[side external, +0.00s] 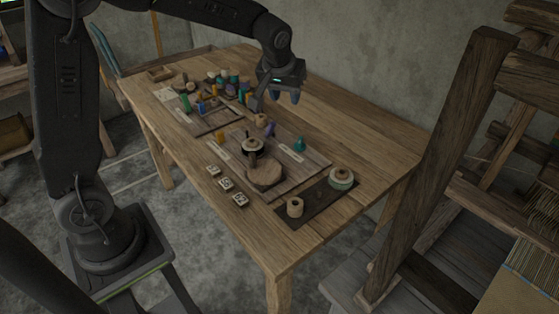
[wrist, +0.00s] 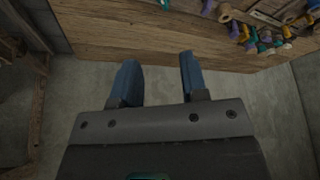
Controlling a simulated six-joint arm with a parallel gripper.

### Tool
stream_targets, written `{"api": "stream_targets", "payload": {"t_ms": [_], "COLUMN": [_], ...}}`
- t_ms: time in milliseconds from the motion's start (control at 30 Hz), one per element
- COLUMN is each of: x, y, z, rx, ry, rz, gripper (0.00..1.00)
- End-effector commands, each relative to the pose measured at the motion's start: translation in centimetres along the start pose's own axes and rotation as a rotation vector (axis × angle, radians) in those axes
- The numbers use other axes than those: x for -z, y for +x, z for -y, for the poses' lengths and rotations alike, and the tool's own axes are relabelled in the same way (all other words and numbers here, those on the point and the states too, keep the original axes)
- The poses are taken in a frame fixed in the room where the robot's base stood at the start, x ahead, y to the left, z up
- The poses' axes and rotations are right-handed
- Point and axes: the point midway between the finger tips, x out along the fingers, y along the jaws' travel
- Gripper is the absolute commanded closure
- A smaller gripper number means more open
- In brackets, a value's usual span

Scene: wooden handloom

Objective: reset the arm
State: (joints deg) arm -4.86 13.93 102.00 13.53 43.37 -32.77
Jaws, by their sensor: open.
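My gripper (side external: 284,97) hangs over the far side of the wooden table, in the upper middle of the side view. In the wrist view my gripper (wrist: 157,75) shows two blue fingers spread apart with nothing between them. The wooden table (side external: 225,225) stands below, with spools and boards on it. In the wrist view the table's edge (wrist: 110,60) runs across the top, and the floor or wall fills the area behind the fingers.
Several coloured spools crowd the table's far left, with some at the wrist view's upper right (wrist: 262,40). A round wooden block (side external: 265,174) sits mid-table. A dark mat (side external: 318,200) holds spools. The wooden loom (side external: 440,150) stands at right. The table's right back is clear.

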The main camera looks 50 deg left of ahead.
Motion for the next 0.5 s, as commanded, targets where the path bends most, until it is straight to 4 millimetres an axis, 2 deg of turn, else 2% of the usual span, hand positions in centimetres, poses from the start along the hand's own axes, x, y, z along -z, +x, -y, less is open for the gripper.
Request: {"api": "stream_targets", "payload": {"t_ms": [33, 200, 400, 500], "x": [-1.3, -6.3, -13.1, -16.4], "y": [-2.5, -8.4, -13.0, -14.2], "z": [0.4, 1.9, 4.1, 5.1], "rx": [-0.018, -0.071, -0.138, -0.168], "ry": [0.031, 0.148, 0.286, 0.352], "rz": [-0.008, -0.022, -0.047, -0.059], "gripper": [0.60, 0.60, 0.60, 0.60]}}
